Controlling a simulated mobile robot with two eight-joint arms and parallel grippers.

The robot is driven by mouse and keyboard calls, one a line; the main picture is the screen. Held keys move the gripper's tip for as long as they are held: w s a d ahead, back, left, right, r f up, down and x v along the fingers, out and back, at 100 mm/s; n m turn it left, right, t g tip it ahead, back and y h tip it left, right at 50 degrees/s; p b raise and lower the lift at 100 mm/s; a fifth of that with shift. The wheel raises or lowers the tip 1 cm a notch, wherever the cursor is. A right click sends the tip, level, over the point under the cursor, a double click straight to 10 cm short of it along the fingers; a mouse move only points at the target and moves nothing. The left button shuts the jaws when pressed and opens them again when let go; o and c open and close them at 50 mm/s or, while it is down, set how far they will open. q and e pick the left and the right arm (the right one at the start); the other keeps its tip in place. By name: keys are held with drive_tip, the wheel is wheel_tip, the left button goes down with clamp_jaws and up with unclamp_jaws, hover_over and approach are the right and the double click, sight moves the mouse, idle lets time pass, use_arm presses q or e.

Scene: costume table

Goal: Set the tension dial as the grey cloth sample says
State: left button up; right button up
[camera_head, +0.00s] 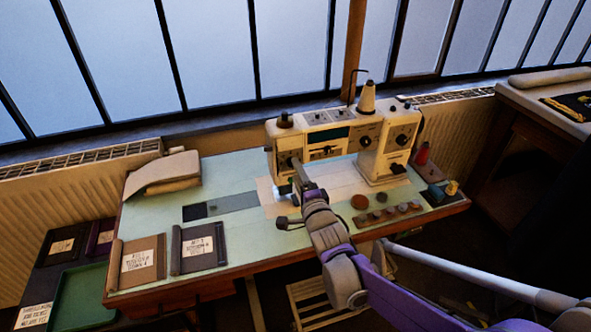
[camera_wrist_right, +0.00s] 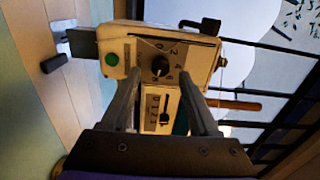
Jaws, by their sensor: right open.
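The tension dial (camera_wrist_right: 160,66) is a dark knob with numbers around it on the cream end of the sewing machine (camera_head: 383,150), seen close in the right wrist view. My right gripper (camera_wrist_right: 160,80) is open, one finger either side of the dial; I cannot tell if they touch it. In the head view, my right gripper (camera_head: 297,168) is at the machine's left end and hides the dial. A grey-green cloth strip (camera_head: 238,202) with a dark end lies left of the machine. Two boards with labels, one brown (camera_head: 155,278) and one darker (camera_head: 180,262), lie at front left; their print is too small to read surely.
A green button (camera_wrist_right: 112,59) and a slider panel (camera_wrist_right: 163,113) are close to the dial. Folded pale cloth (camera_head: 163,170) lies at back left. Several round pieces (camera_head: 375,218) and a red cone (camera_head: 422,154) are at right.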

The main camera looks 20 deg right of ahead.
use_arm(q)
drive_tip(key=shift+r, duration=0.35)
use_arm(e)
drive_tip(key=s, duration=0.9)
drive_tip(key=shift+d, duration=0.15)
drive_tip(key=s+f+n+g, duration=0.7)
drive_tip(key=s+n, duration=0.2)
drive_tip(key=s, duration=0.4)
drive_tip(key=s+f+n+g, duration=0.6)
drive_tip(key=s+f+n, duration=0.15)
drive_tip(key=s, duration=0.55)
use_arm(q)
wheel_tip(320, 180, up, 15)
drive_tip(key=w+p, duration=0.2)
drive_tip(key=p, duration=1.1)
drive_tip(key=shift+f+t+p, duration=0.2)
drive_tip(key=shift+t+p, duration=0.1)
drive_tip(key=shift+p, duration=0.05)
use_arm(e)
wheel_tip(320, 180, up, 15)
drive_tip(key=w, duration=0.2)
drive_tip(key=shift+n+h, duration=0.3)
drive_tip(key=shift+n, duration=0.05)
use_arm(q)
drive_tip(key=shift+s, duration=0.1)
use_arm(e)
drive_tip(key=shift+s+f, duration=0.1)
drive_tip(key=shift+s, duration=0.05)
